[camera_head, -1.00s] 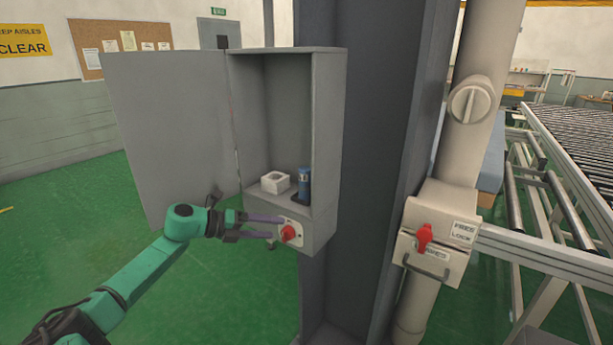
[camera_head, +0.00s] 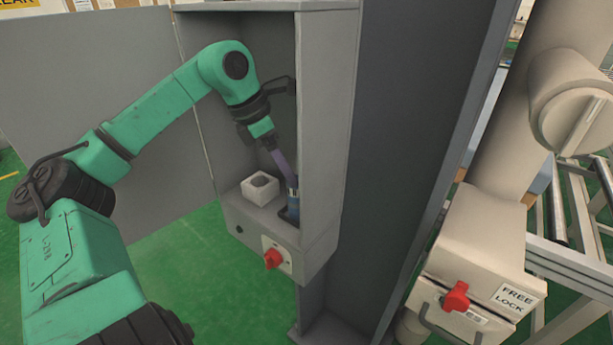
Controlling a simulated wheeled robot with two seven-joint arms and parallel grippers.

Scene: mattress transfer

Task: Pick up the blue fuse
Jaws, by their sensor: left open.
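The blue fuse (camera_head: 293,208) stands upright in a dark socket at the right of the open grey cabinet's (camera_head: 327,150) floor. My left gripper (camera_head: 287,175) reaches into the cabinet from above, its purple fingers pointing down at the fuse's top. The jaws are open, and the fingers overlap the upper part of the fuse in the picture. I cannot tell whether they touch it. A white block with a round hollow (camera_head: 261,188) sits just left of the fuse. My right gripper is not in view.
The cabinet door (camera_head: 100,110) stands open at the left. A red rotary switch (camera_head: 273,258) is on the cabinet's front below. A dark column (camera_head: 400,130) stands right of the cabinet. A beige box with a red handle (camera_head: 470,265) is further right.

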